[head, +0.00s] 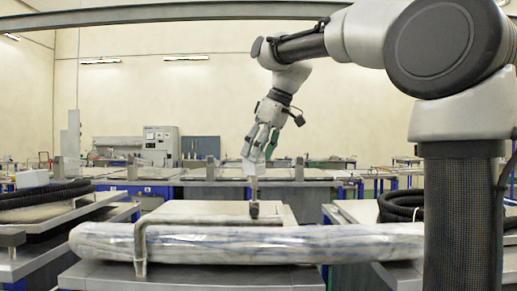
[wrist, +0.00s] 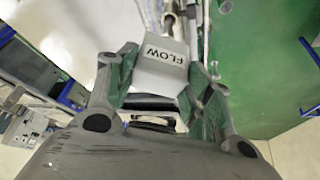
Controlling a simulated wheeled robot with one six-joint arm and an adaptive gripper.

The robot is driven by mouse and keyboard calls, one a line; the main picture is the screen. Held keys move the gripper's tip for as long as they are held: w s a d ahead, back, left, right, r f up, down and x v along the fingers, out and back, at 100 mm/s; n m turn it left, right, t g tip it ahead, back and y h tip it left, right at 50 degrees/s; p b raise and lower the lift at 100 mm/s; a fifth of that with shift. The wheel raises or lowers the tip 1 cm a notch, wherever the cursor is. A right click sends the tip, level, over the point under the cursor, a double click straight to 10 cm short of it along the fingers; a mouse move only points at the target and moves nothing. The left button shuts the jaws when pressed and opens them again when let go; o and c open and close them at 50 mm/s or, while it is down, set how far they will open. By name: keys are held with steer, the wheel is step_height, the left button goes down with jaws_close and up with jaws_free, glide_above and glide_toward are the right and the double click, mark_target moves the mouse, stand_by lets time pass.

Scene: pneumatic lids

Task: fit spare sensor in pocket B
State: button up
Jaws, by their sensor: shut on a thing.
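My gripper (wrist: 165,85) is shut on a white block lettered "FLOW" (wrist: 163,65), gripped between its two green-padded fingers. In the head view my gripper (head: 260,152) points down, and the pale block (head: 253,167) shows at its tips. The block is in the air above a flat pale panel (head: 190,208). An upright fitting with a dark base (head: 254,208) stands below it. I cannot make out a pocket marked B in either view, nor tell whether this block is the spare sensor.
A long plastic-wrapped roll (head: 250,243) lies across the front, with a bent metal bar (head: 140,235) over it. Black coiled hoses lie left (head: 45,195) and right (head: 402,203). Benches and a grey control cabinet (head: 160,143) stand behind. A green surface (wrist: 265,60) fills the wrist view's right.

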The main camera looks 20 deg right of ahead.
steer(key=shift+f, duration=0.45)
steer(key=o, duration=1.6)
steer(key=shift+c, duration=0.2)
steer(key=v, duration=0.7)
steer(key=v, duration=1.2)
